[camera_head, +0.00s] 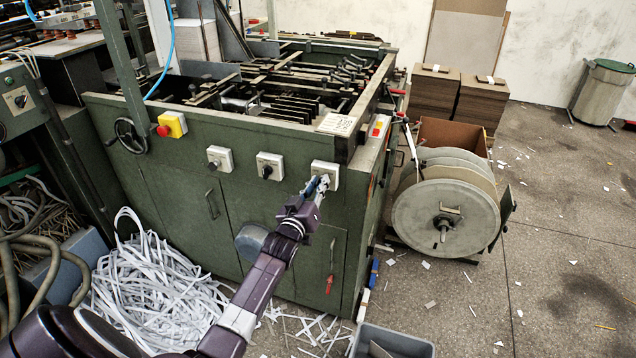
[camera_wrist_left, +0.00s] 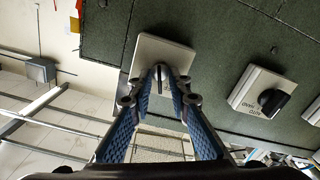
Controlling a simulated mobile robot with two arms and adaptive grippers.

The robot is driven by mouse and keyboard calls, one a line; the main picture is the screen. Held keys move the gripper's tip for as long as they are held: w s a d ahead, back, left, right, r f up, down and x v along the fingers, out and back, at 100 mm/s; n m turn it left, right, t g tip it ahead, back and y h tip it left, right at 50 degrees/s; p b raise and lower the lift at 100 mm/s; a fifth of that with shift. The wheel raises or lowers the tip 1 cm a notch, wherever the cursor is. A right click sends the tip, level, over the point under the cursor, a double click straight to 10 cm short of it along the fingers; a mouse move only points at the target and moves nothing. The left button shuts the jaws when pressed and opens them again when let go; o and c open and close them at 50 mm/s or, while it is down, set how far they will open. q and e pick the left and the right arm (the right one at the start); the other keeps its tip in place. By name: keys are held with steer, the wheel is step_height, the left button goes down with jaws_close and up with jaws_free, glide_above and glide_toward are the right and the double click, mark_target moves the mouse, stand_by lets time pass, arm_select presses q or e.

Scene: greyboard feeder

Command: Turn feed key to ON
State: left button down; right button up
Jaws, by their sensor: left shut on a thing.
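My left gripper (camera_head: 318,187) is at the rightmost of three pale switch boxes on the green machine's front. That box (camera_head: 331,169) is partly hidden behind the fingers. In the left wrist view the box (camera_wrist_left: 150,47) is a square pale plate. The blue-padded fingers of my left gripper (camera_wrist_left: 160,74) are shut on a small thin key (camera_wrist_left: 159,70) at its middle. The fingers hide most of the key and part of the lettering beside it, so I cannot read its position. My right gripper is not in view.
A red button on a yellow box (camera_head: 173,124) is further left. White strips (camera_head: 150,285) heap on the floor. A reel (camera_head: 445,218) stands right; a grey bin (camera_head: 392,343) is in front.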

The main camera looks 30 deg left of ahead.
arm_select(q)
steer(key=m, duration=0.6)
steer(key=shift+d, duration=0.15)
steer(key=m, duration=0.7)
steer(key=shift+d+f, duration=0.15)
stand_by(0.4)
steer(key=c, duration=2.2)
jaws_free()
steer(key=v, duration=1.2)
